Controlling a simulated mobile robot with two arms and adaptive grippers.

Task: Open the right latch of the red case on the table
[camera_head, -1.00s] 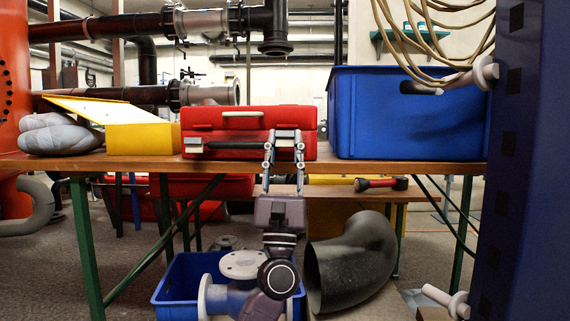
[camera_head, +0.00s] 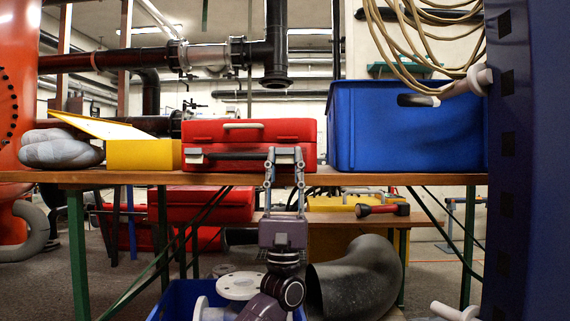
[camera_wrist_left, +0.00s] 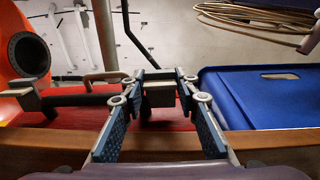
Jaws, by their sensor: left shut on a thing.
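The red case (camera_head: 290,129) lies closed on the table, with a pale handle on its lid and a dark bar along its front. Its left latch (camera_head: 193,159) is a grey block at the front left. My left gripper (camera_head: 285,152) reaches up from below to the case's front right. In the left wrist view, its fingers (camera_wrist_left: 160,76) are closed around the grey right latch (camera_wrist_left: 158,95). The fingers partly cover this latch in the head view. My right gripper does not show.
The wooden table (camera_head: 400,179) has its front edge just below the left gripper's fingers. A blue crate (camera_head: 405,135) stands close right of the case. A yellow box (camera_head: 140,154) with a tilted lid stands left of it.

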